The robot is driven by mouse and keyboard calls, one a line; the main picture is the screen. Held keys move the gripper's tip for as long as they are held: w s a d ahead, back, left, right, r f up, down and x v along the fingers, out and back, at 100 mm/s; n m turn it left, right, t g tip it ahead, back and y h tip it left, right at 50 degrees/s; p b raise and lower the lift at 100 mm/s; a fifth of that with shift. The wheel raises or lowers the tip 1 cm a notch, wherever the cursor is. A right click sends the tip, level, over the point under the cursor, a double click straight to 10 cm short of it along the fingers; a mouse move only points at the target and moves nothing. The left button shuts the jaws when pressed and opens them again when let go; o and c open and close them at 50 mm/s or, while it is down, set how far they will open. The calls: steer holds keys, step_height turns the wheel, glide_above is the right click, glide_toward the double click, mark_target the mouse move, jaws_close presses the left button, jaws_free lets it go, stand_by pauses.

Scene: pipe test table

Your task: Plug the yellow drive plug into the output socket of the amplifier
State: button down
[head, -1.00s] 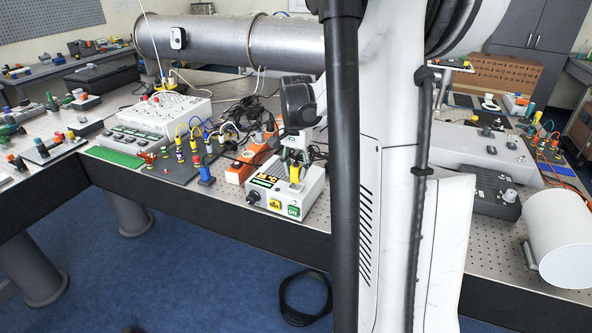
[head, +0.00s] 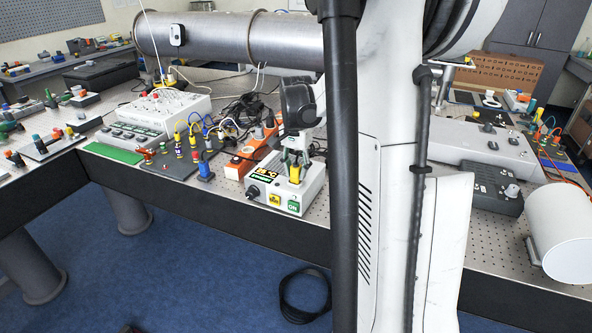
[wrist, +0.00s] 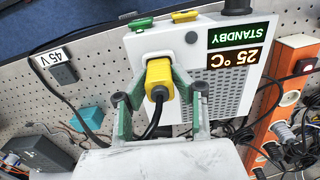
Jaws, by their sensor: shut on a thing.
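The yellow drive plug (wrist: 160,76) is between the green-tipped fingers of my gripper (wrist: 155,100), which are shut on it. Its dark cable curves back between the fingers. The plug also shows in the head view (head: 295,174), below my gripper (head: 296,156) and over the amplifier's top. The amplifier (head: 311,187) is a pale box on the table's front edge. In the wrist view the amplifier (wrist: 148,43) lies behind the plug, with displays reading "25 °C" and "STANDBY".
An orange power strip (head: 237,168) lies left of the amplifier, and also at right in the wrist view (wrist: 288,80). Black cables (head: 245,108) are bunched behind it. A dark board with coloured connectors (head: 182,163) stands further left. A "45 V" unit (wrist: 62,70) is left in the wrist view.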

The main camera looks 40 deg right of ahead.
steer(key=shift+f, duration=0.2)
steer(key=c, duration=1.4)
jaws_free()
steer(key=shift+o, duration=0.2)
step_height(320, 180, up, 12)
steer(key=shift+r, duration=0.1)
steer(key=c, duration=0.6)
steer(key=p, duration=0.2)
steer(key=shift+w+r+p, duration=0.1)
steer(key=shift+r+p, duration=0.1)
steer(key=shift+p, duration=0.15)
steer(key=c, duration=0.5)
steer(key=p, duration=0.3)
steer(key=shift+d+r, duration=0.1)
steer(key=shift+r, duration=0.05)
jaws_close()
steer(key=shift+n+p, duration=0.3)
steer(key=shift+p, duration=0.5)
